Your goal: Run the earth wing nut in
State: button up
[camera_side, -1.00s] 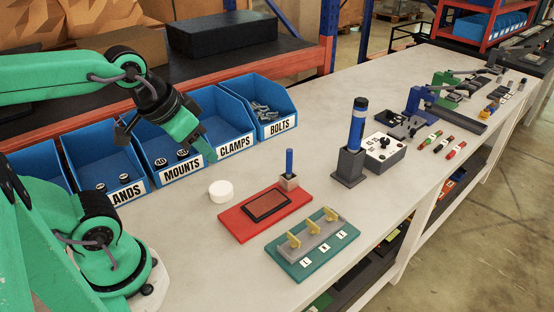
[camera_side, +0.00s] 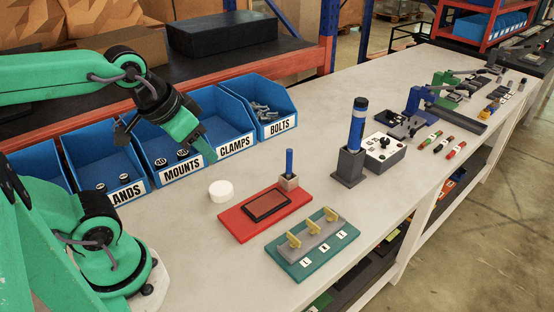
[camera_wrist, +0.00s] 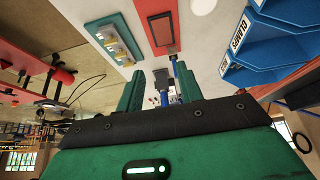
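A teal board (camera_side: 281,262) lies flat at the front of the bench and carries a grey block (camera_side: 318,242) with a row of three yellow wing nuts (camera_side: 313,227). Small white labels (camera_side: 323,250) sit before them; the letters are too small to tell which is earth. The teal board also shows at the upper left in the wrist view (camera_wrist: 98,29). My gripper (camera_side: 208,150) hangs above the bench by the blue bins, well left of and behind the board. In the wrist view its two green fingers (camera_wrist: 158,88) stand apart with nothing between them.
Blue bins (camera_side: 262,105) line the back. A tall blue cylinder (camera_side: 357,125) and control box (camera_side: 384,152) stand right.

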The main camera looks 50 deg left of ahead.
jog(key=shift+c, duration=0.3)
jog(key=shift+c, duration=0.7)
jog(key=n+g, duration=0.6)
jog(key=n, duration=1.2)
send_over(331, 211)
notch_tip(331, 211, down, 12)
jog(key=shift+f, duration=0.15)
jog(key=shift+f, duration=3.9)
